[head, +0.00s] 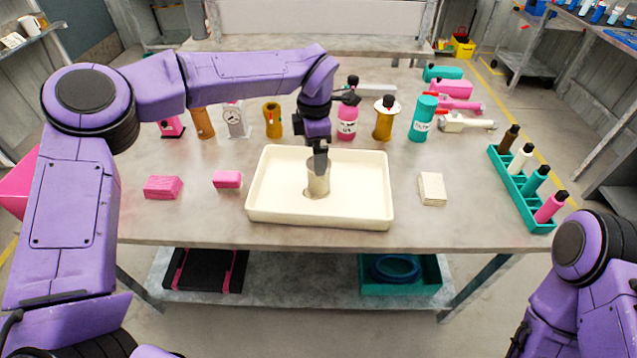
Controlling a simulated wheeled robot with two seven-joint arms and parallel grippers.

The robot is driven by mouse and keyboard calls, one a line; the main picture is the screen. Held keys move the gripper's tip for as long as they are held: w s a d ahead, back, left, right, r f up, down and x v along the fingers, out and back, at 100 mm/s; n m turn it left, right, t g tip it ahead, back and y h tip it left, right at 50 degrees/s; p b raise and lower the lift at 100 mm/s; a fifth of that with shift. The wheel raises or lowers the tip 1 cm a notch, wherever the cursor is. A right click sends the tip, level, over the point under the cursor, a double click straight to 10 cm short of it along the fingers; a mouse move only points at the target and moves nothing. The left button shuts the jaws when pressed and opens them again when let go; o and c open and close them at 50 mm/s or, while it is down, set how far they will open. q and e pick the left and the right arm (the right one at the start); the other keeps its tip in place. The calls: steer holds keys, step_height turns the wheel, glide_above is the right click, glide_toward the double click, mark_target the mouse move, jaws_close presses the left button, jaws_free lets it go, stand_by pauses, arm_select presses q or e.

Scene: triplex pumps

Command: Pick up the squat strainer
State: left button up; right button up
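A short beige-grey cylinder, which looks like the squat strainer (317,182), stands upright in the cream tray (262,190), near its middle. My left arm reaches in from the left and over the table. My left gripper (321,160) points down at the top of the cylinder, with its dark fingers overlapping the rim. The fingers are seen edge-on, so I cannot tell whether they are closed on it. My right arm shows at the lower right, and its gripper is out of view.
Pink blocks (163,188) lie left of the tray, and a pale block (432,189) lies right. Bottles, a gauge (235,120) and other parts line the back. A teal rack (515,188) of bottles stands at the right edge. The front strip of table is clear.

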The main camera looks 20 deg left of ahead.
arm_select(q)
steer(key=f, duration=0.2)
steer(key=f+p, duration=0.1)
steer(key=f, duration=0.5)
steer(key=shift+w+d+p, duration=0.25)
steer(key=shift+d+p, duration=0.1)
steer(key=shift+p, duration=0.05)
steer(key=shift+f, duration=0.35)
steer(key=c, duration=1.2)
